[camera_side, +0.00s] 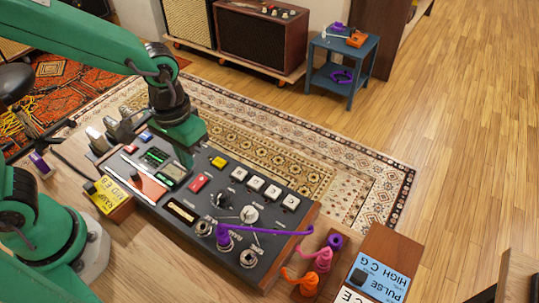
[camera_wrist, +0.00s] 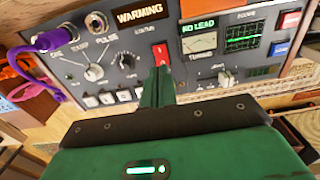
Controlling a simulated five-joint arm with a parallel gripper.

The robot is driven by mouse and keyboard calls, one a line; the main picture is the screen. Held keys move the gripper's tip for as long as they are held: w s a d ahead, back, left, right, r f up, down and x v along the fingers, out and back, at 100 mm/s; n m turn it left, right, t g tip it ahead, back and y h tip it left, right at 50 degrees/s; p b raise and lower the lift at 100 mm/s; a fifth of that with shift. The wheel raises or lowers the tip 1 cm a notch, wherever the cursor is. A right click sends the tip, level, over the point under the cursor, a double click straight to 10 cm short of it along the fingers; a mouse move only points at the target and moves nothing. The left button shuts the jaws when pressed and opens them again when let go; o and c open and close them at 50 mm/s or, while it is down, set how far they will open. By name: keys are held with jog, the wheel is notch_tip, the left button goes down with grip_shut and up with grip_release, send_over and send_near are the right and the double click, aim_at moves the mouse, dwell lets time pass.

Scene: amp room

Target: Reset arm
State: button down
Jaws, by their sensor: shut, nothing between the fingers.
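My green gripper (camera_side: 186,154) is shut and empty. In the side view it points down over the back part of the dark control console (camera_side: 213,210). In the wrist view the closed fingers (camera_wrist: 159,77) appear in front of the panel, just below a red switch (camera_wrist: 161,53). I cannot tell whether they touch the panel. The wrist view also shows a WARNING sign (camera_wrist: 139,16), a NO LEAD meter (camera_wrist: 199,38) and a green screen (camera_wrist: 243,35). A purple plug (camera_side: 223,236) with its cable stands in a front jack of the console.
Orange (camera_side: 306,283) and pink (camera_side: 322,259) plugs stand in a holder right of the console. Blue-labelled (camera_side: 380,279) and yellow-labelled (camera_side: 105,196) boxes flank the console. Behind are a rug (camera_side: 350,170), amplifiers (camera_side: 262,38) and a small blue table (camera_side: 342,46).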

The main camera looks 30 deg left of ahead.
jog(key=shift+r, duration=0.15)
jog(key=s+a+r+t, duration=0.4)
jog(key=a+r+t, duration=0.1)
jog(key=a+r, duration=0.6)
jog(key=shift+s+a+r+t, duration=0.2)
jog(key=shift+a+r+t, duration=0.15)
jog(key=shift+a, duration=0.65)
